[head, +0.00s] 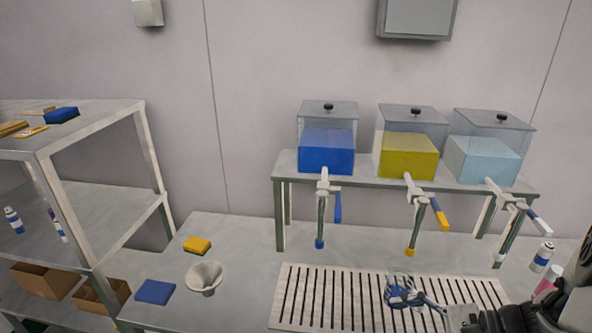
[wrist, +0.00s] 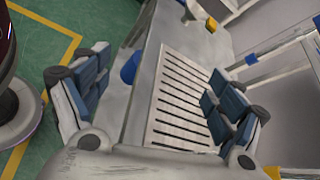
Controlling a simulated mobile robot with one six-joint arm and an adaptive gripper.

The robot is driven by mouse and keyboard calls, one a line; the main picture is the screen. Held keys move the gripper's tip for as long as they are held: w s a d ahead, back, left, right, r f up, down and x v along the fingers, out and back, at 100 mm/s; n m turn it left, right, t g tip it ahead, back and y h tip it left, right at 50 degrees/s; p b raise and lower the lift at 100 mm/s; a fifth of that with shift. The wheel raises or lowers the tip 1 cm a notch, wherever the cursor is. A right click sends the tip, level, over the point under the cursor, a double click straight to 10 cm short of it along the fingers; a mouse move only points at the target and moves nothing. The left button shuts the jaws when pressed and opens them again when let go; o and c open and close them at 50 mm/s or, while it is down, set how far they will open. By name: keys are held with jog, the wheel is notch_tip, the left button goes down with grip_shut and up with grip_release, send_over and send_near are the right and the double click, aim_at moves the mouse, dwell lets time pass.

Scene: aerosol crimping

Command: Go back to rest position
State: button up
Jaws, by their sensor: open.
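My gripper (head: 402,290) is over the slatted drain grate (head: 312,300) on the bench, near the grate's right half in the head view. My dark arm enters from the lower right. In the wrist view my gripper (wrist: 158,65) has its blue-padded fingers spread wide at the left and right. Nothing is held between them. The slatted grate (wrist: 180,100) shows behind the gap.
Blue (head: 327,150), yellow (head: 408,157) and pale blue (head: 483,160) tanks stand on a raised shelf, their taps hanging forward. A spray can (head: 542,257) stands right of the grate. A funnel (head: 205,276), yellow sponge (head: 197,245) and blue block (head: 155,291) lie left.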

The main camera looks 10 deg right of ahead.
jog(key=s+a+r+n+h+b, duration=0.3)
jog(key=s+a+r+n+h, duration=0.8)
jog(key=n, duration=0.6)
jog(key=shift+s+a+n+h, duration=0.3)
jog(key=shift+s+n, duration=0.1)
jog(key=shift+s, duration=0.35)
